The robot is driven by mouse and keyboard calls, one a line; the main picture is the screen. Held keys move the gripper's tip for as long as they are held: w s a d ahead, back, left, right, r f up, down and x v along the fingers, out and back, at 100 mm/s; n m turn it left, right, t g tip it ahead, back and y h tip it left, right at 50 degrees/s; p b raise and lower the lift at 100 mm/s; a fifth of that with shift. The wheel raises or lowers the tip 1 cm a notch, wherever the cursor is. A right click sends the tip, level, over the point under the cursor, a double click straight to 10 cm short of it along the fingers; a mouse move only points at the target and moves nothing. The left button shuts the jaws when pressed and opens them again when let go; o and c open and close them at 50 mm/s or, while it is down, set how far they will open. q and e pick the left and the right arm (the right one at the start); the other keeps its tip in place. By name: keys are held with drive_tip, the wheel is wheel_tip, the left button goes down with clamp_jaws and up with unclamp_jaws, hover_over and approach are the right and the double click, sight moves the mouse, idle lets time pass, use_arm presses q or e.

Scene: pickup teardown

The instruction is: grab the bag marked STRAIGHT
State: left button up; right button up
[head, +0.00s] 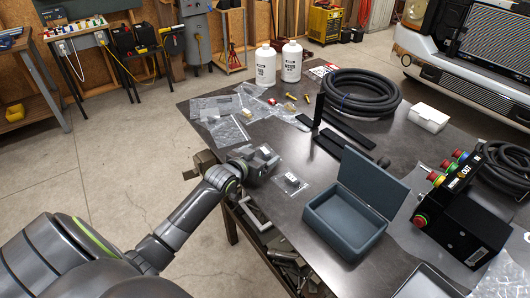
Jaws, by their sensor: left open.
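Several clear plastic bags lie on the dark metal table (320,270). One small bag with a dark part in it (291,183) lies near the table's left edge. Another clear bag (226,131) lies farther back on the left, and a bag with a grey part (215,107) lies behind it. The marking STRAIGHT cannot be read on any bag. My left gripper (265,163) is open over the table's left edge, just behind and left of the small bag. It appears apart from the bag. My right gripper does not show.
An open dark box (345,225) stands right of the small bag. A black stand (318,112), a coiled hose (360,92), a white box (429,117), two white bottles (266,66) and a black button box (455,225) also occupy the table. A vise-like fixture hangs at the left edge.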

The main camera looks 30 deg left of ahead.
use_arm(q)
drive_tip(key=shift+w+f, duration=0.1)
drive_tip(key=shift+w, duration=0.25)
drive_tip(key=c, duration=1.1)
drive_tip(key=shift+o, duration=0.2)
